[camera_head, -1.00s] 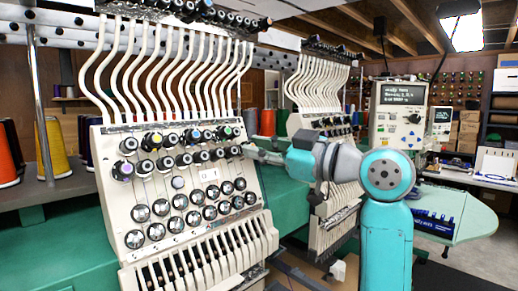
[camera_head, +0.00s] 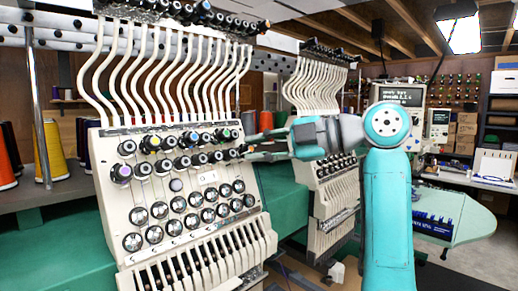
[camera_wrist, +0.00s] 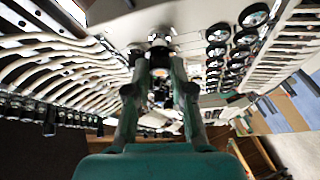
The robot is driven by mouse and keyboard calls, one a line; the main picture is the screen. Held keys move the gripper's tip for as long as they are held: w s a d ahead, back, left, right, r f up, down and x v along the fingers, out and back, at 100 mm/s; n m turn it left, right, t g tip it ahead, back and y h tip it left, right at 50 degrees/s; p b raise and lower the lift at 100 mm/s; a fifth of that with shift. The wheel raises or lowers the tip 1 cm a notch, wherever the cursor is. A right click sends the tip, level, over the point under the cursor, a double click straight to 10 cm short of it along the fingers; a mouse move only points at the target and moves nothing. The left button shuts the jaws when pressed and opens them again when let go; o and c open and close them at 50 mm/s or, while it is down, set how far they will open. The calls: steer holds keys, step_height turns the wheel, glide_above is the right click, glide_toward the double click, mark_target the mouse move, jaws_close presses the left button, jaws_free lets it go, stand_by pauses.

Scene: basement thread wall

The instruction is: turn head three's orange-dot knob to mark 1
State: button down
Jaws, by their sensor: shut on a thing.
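The near thread head panel (camera_head: 205,180) is cream, with rows of dark knobs, several with coloured dots. My gripper (camera_head: 247,146) reaches in from the right to the right end of its upper knob rows, with its two fingers one above the other. In the wrist view my gripper (camera_wrist: 159,58) has its fingertips on either side of a dark knob (camera_wrist: 158,41), shut on it.
White thread tubes (camera_head: 175,75) curve above the panel. Larger tension discs (camera_head: 180,213) fill its lower part. A second thread head (camera_head: 325,180) stands behind to the right. A green table (camera_head: 455,212) lies at the far right.

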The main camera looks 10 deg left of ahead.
steer(key=shift+n, duration=0.5)
steer(key=c, duration=1)
jaws_free()
steer(key=v, duration=1.2)
steer(key=shift+r, duration=0.2)
steer(key=shift+w, duration=0.1)
